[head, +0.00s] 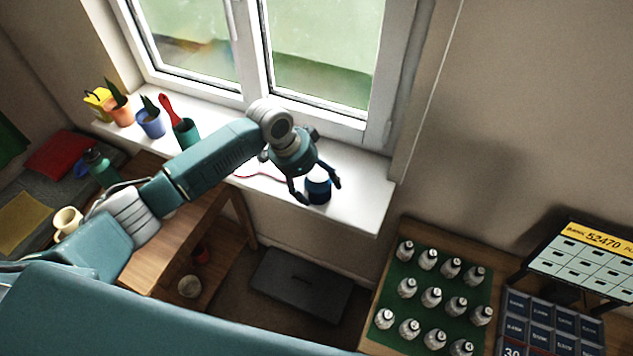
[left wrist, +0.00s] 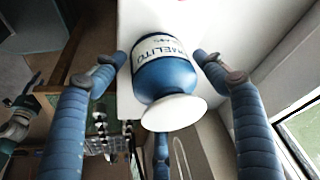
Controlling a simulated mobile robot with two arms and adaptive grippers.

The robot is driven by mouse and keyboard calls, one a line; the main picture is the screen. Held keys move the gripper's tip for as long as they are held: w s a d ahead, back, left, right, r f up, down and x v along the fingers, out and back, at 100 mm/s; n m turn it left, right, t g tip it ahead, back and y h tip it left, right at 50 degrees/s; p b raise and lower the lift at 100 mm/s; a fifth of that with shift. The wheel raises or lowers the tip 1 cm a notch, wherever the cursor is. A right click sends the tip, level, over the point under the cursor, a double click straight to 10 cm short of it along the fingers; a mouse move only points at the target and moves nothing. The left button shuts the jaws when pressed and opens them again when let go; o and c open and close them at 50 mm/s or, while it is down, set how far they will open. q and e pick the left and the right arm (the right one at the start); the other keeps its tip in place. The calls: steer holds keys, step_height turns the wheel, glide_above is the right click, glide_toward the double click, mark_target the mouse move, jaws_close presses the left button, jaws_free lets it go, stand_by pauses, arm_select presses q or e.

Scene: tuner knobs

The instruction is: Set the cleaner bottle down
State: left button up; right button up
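The cleaner bottle (head: 318,190) is blue with a white top and appears to stand upright on the white windowsill (head: 352,207), near its right end. In the left wrist view the bottle (left wrist: 166,75) shows a pale label with dark lettering, and its round white top faces the camera. My left gripper (head: 318,187) is at the bottle, with fingers on either side of it. In the left wrist view the fingertips are spread, with small gaps to the bottle's sides. The bottle's base is hidden.
Potted plants (head: 120,109) and a teal cup with a red tool (head: 186,132) stand farther left on the sill. A red-outlined item (head: 262,172) lies just left of the bottle. Several small bottles stand on a green mat (head: 420,270) at lower right, beside a display board (head: 590,255).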

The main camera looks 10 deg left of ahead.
arm_select(q)
steer(key=shift+o, duration=0.2)
steer(key=shift+r, duration=0.1)
steer(key=shift+a+r, duration=0.1)
steer(key=shift+r, duration=0.1)
steer(key=b+v, duration=0.2)
steer(key=v, duration=0.9)
steer(key=shift+s+r, duration=0.15)
steer(key=shift+r, duration=0.15)
stand_by(0.8)
